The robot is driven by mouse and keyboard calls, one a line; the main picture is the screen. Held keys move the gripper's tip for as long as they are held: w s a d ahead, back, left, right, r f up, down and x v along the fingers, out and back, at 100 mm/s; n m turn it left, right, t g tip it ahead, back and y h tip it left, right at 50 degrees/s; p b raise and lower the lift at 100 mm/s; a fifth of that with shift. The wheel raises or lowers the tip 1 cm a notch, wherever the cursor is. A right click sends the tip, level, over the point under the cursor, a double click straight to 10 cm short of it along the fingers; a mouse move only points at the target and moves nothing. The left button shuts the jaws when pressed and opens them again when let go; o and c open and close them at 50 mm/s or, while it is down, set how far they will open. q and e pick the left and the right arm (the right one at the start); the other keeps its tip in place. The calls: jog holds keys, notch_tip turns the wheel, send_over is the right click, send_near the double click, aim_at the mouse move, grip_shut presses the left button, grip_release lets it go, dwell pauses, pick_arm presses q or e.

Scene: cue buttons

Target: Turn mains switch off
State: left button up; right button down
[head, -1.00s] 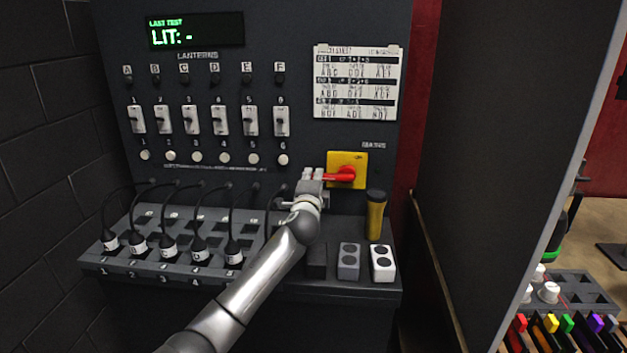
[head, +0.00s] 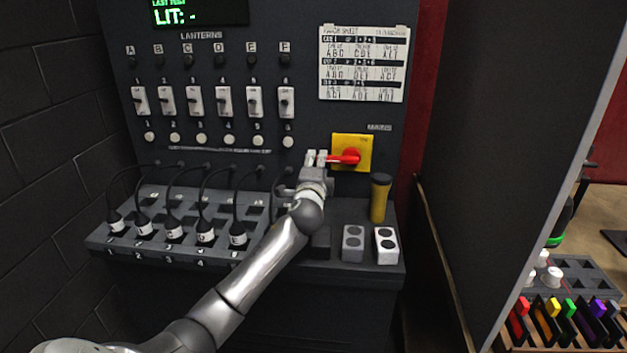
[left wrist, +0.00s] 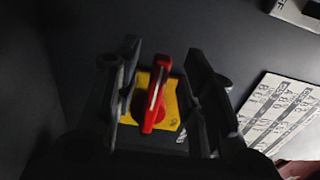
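The mains switch is a red rotary handle (head: 350,157) on a yellow plate (head: 364,143), low on the right of the dark panel. Its red lever lies about level in the head view, pointing left toward my left gripper (head: 316,158). In the left wrist view, the red handle (left wrist: 155,98) and the yellow plate (left wrist: 168,118) show between the two fingers of my left gripper (left wrist: 165,75). The fingers are apart, one on each side of the handle. I cannot tell whether either finger touches it. My right gripper is in neither view.
A yellow-and-black upright handle (head: 379,200) stands on the ledge right of my arm, near grey (head: 352,243) and white (head: 386,245) two-button boxes. Plugged cables (head: 205,236) line the ledge at left. A dark partition (head: 510,130) stands at right.

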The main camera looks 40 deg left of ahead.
pick_arm(q)
jog(key=v, duration=0.9)
jog(key=shift+s, duration=0.35)
jog(key=shift+d, duration=0.15)
